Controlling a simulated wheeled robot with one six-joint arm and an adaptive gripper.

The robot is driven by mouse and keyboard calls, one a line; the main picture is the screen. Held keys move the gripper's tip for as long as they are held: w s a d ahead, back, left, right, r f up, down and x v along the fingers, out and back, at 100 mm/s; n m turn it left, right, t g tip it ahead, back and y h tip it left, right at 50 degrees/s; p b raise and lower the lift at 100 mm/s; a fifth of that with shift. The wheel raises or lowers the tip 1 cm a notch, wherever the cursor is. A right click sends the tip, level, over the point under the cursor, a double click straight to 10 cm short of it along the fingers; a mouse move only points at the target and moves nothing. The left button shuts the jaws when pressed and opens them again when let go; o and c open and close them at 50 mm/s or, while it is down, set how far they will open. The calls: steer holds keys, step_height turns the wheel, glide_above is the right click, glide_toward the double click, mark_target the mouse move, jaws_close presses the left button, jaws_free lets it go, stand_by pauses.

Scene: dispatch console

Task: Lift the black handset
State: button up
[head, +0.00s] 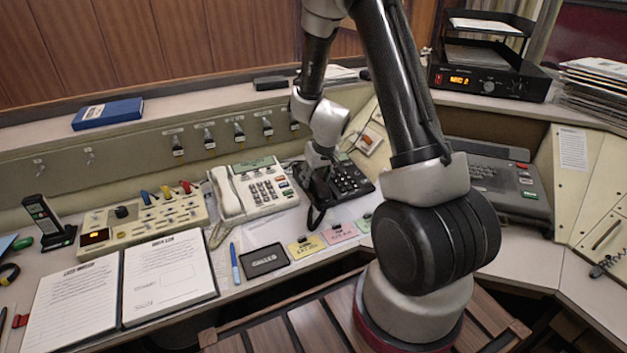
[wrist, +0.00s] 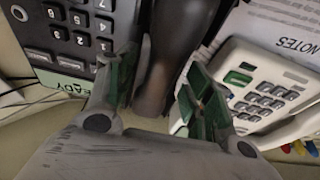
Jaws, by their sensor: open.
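The black desk phone (head: 352,182) sits on the console right of a white phone. Its black handset (head: 316,214) lies along its left side, mostly hidden under my gripper (head: 318,182) in the head view. In the wrist view the dark handset (wrist: 176,40) runs between the two fingers of my gripper (wrist: 158,85). The fingers stand apart, one on each side of it, and gaps show beside it. The phone's keypad (wrist: 85,25) is at the upper left there. How deep the fingers reach around the handset is hard to tell.
The white phone (head: 255,193) stands close on the left and lies near the right finger in the wrist view (wrist: 265,90). A dark keyboard unit (head: 495,178) is to the right. Coloured note cards (head: 307,246) and a black pad (head: 264,260) lie in front.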

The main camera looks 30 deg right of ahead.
mark_target(315, 176)
jaws_close()
steer(key=shift+r, duration=0.15)
step_height(315, 176, up, 15)
stand_by(1.2)
